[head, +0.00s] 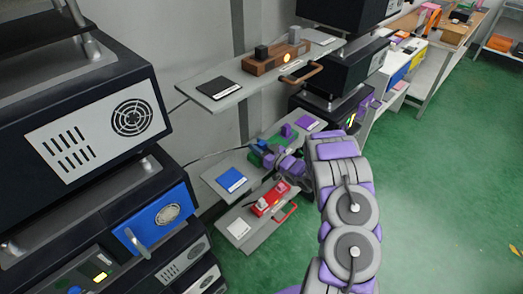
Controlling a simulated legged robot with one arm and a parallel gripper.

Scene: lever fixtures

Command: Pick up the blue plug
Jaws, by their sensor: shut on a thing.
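My gripper (270,160) reaches in from the right over the middle shelf and is shut at the green fixture (257,159). It is shut on the blue plug, which is small and mostly hidden by the fingers and the fixture. Whether the plug is still seated in the fixture or lifted clear cannot be told. A flat blue pad (231,180) with a white label lies bare on the shelf to the left of the gripper.
A purple block (286,130) and purple pad (306,122) sit behind. A red fixture (270,199) with a red handle is on the lower shelf. A wooden fixture (262,66) stands on the upper shelf. A dark cabinet with a blue drawer (165,212) fills the left. Green floor is clear at right.

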